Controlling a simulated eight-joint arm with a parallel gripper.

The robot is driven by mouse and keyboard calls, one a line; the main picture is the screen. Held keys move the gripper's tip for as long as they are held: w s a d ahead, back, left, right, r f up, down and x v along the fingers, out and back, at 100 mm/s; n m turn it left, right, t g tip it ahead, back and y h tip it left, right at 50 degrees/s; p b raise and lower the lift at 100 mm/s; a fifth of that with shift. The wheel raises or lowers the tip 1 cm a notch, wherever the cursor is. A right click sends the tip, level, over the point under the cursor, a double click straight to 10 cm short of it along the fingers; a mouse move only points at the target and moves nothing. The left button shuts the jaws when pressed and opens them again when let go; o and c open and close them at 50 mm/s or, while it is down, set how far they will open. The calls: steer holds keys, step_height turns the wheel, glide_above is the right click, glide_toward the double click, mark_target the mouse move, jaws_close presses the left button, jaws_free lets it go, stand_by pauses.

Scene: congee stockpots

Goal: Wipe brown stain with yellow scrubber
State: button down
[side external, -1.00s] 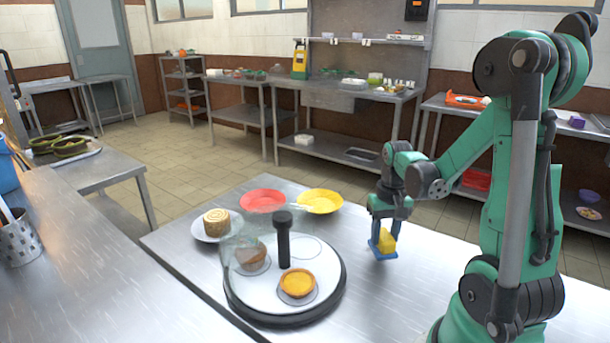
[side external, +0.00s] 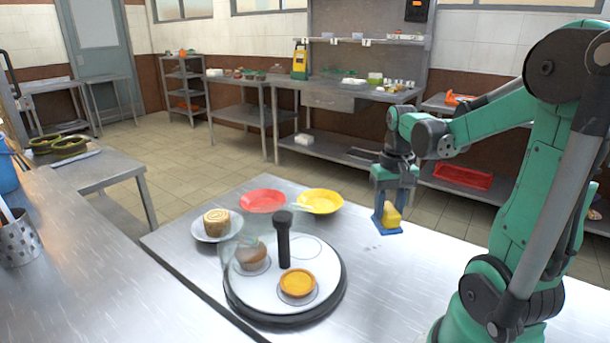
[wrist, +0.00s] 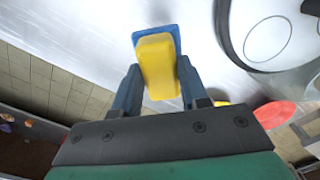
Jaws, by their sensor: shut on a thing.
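The yellow scrubber (side external: 392,216) has a blue pad (side external: 389,229) at its bottom. My gripper (side external: 386,203) is shut on the scrubber and holds it upright over the right part of the steel table. In the wrist view the scrubber (wrist: 157,68) sits between my two fingers. Faint dark specks (side external: 375,248) show on the table just in front of and below the pad; they look like the stain, but their brown colour is hard to make out. I cannot tell for certain whether the pad touches the table.
A round black-rimmed stand (side external: 240,308) with a dark post, a tart (side external: 297,283) and a muffin is left of my gripper. A red plate (side external: 262,201), a yellow plate (side external: 330,207) and a plate with a roll cake (side external: 216,222) stand behind it. The table's front right is clear.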

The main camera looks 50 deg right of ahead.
steer(key=shift+d+f, duration=0.1)
steer(key=shift+d, duration=1)
steer(key=shift+f, duration=3.65)
steer(key=shift+w+f, duration=0.2)
steer(key=shift+w, duration=0.5)
steer(key=shift+w+f, duration=0.2)
steer(key=shift+w, duration=1.2)
steer(key=s, duration=0.4)
steer(key=shift+s, duration=0.1)
steer(key=shift+r, duration=4.1)
